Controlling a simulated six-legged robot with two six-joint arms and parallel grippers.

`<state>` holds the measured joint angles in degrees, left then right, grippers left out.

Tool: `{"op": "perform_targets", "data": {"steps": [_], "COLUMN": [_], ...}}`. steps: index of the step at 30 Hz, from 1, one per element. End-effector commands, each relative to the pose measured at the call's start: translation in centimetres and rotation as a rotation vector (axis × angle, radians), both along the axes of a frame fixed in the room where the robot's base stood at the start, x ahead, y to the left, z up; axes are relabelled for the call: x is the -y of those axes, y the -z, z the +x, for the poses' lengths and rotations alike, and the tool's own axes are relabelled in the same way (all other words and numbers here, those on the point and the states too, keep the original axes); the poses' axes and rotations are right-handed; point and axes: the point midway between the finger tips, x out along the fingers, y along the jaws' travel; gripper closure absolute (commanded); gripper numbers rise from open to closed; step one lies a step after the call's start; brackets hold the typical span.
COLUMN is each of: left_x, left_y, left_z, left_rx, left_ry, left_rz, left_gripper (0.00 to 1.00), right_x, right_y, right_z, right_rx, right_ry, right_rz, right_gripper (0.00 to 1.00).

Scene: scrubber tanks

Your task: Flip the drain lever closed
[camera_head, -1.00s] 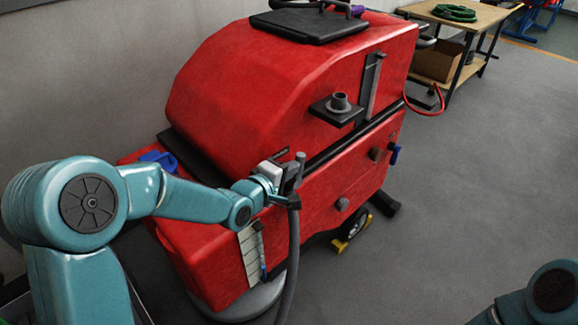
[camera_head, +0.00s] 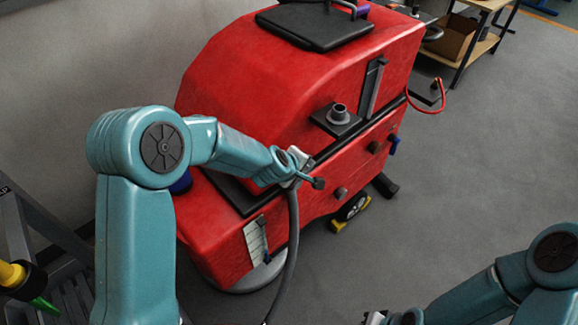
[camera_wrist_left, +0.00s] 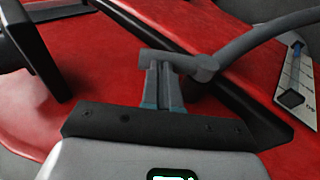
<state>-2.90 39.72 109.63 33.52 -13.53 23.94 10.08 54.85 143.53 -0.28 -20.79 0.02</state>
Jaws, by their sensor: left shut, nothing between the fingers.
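A grey hose (camera_head: 291,235) hangs at the front of the red machine (camera_head: 270,120). At its top, a dark bar with a rounded end (camera_head: 318,183) points right and slightly down. My left gripper (camera_head: 301,168) is at the hose top; in the left wrist view its fingertips (camera_wrist_left: 163,72) are shut and empty, close against a grey bar-shaped fitting (camera_wrist_left: 175,62) on the hose. Contact is unclear. I cannot tell for sure which part is the drain lever. A blue handle (camera_head: 393,144) sits on the machine's right side. My right gripper (camera_head: 378,317) is barely visible at the bottom edge.
A dark bracket with a grey cup (camera_head: 338,114) sticks out above the hose top. A white gauge strip (camera_head: 256,241) is on the lower body; a yellow piece (camera_head: 337,226) is by the wheel. A grey ladder (camera_head: 40,235) stands left.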

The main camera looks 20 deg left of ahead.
Motion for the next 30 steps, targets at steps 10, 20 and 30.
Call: {"op": "perform_targets", "data": {"steps": [10, 20, 30], "left_x": [0.6, 1.5, 2.0], "left_y": [0.1, 1.6, 2.8], "left_z": [1.2, 3.1, 3.8], "left_rx": [-0.002, 0.002, 0.000], "left_ry": [0.000, 0.000, -0.001], "left_rz": [0.001, 0.002, 0.001], "left_gripper": [1.00, 1.00, 1.00], "right_x": [0.0, 0.0, 0.0], "right_y": [-3.0, -2.6, -1.8], "right_z": [0.0, 0.0, 0.0], "right_rx": [0.000, 0.000, 0.000], "right_ry": [0.000, 0.000, 0.000], "right_rz": [0.000, 0.000, 0.000], "right_gripper": [1.00, 1.00, 1.00]}}
